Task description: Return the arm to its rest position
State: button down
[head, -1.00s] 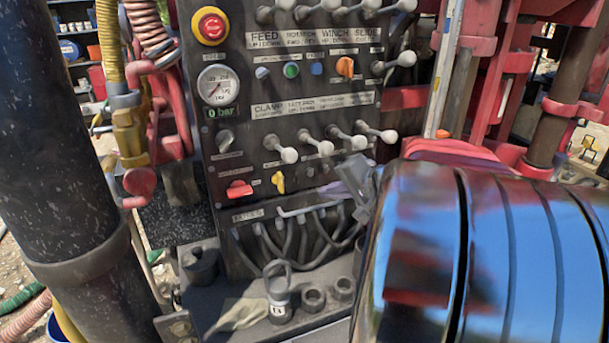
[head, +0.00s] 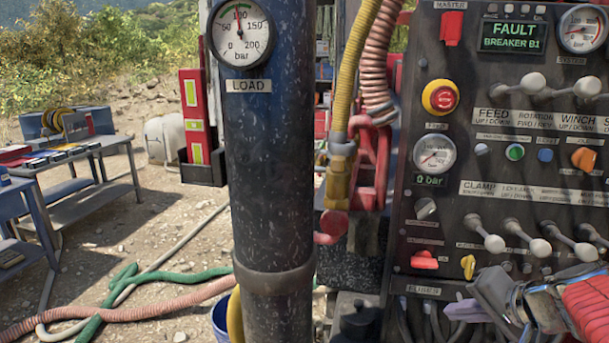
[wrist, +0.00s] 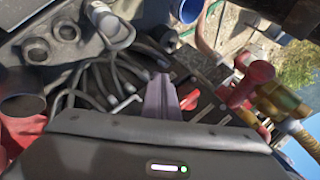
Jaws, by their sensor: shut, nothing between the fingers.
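My gripper (head: 452,309) shows at the lower right in the head view, in front of the lower part of the control panel (head: 474,207). Its pale purple fingers point left, below the red and yellow switches. In the wrist view the fingers (wrist: 161,97) lie together at the middle with nothing between them. Dark looped hoses (wrist: 108,78) hang behind and beside them. I cannot tell the distance between the fingertips and the hoses. Part of my arm covers the panel's lower right.
A thick dark column (head: 267,170) with a load gauge (head: 241,33) stands left of the panel. A yellow hose (head: 358,70) and a red bracket (head: 371,160) sit between them. Green (head: 125,285) and pink (head: 150,312) hoses lie on the ground. A workbench (head: 85,150) stands at far left.

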jog(key=s+a+f+n+g+h, duration=0.2)
jog(key=s+a+n+g, duration=0.1)
jog(key=s+a+n, duration=0.6)
jog(key=s+a, duration=0.4)
jog(key=a, duration=0.3)
jog(key=shift+s+a+f+n, duration=0.2)
jog(key=shift+f+n, duration=0.1)
jog(key=shift+n, duration=0.1)
